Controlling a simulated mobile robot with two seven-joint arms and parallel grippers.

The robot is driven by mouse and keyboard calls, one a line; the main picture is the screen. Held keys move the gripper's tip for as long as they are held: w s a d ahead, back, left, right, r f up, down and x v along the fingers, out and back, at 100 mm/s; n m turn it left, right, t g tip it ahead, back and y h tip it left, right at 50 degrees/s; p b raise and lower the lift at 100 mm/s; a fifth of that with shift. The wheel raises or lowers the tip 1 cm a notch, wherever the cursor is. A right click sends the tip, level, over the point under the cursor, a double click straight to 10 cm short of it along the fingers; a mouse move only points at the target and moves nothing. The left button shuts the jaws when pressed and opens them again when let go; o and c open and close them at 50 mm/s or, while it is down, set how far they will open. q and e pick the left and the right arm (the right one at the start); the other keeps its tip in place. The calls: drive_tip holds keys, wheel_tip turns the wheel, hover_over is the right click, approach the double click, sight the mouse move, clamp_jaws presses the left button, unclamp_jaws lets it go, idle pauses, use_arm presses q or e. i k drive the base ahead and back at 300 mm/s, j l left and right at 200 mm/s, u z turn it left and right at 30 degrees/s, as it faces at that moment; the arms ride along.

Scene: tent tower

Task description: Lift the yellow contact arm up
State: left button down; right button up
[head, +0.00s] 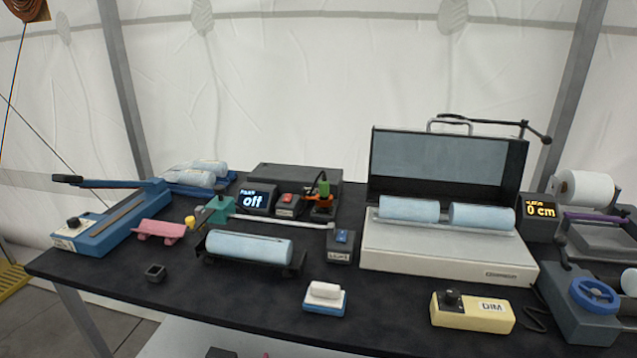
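A small yellow piece (190,222) sits on the dark table, left of a teal block (219,209); it is the only small yellow part near that device, and I cannot tell if it is the contact arm. A thin pale rod (280,220) runs from the teal block to the right, behind a light blue cylinder (248,247) in a dark cradle. Where the yellow piece meets the teal block is too small to make out. Neither of my grippers is in view.
A pink cradle (160,231) stands left of the yellow piece, beside a blue sealer (110,222). A LIGHT switch (341,246) and an open-lidded case (440,250) are to the right. The front left table is mostly clear.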

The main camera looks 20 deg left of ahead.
sight(194, 225)
drive_tip(key=u, duration=1.4)
drive_tip(key=i+j+z, duration=0.1)
drive_tip(key=j, duration=0.5)
drive_tip(key=i+j+z, duration=0.1)
drive_tip(key=i+j, duration=0.15)
drive_tip(key=j, duration=0.35)
drive_tip(key=i+j+z, duration=0.1)
drive_tip(key=j, duration=0.55)
drive_tip(key=i+j+z, duration=0.15)
drive_tip(key=j, duration=0.45)
drive_tip(key=i+j+z, duration=0.1)
drive_tip(key=j, duration=0.55)
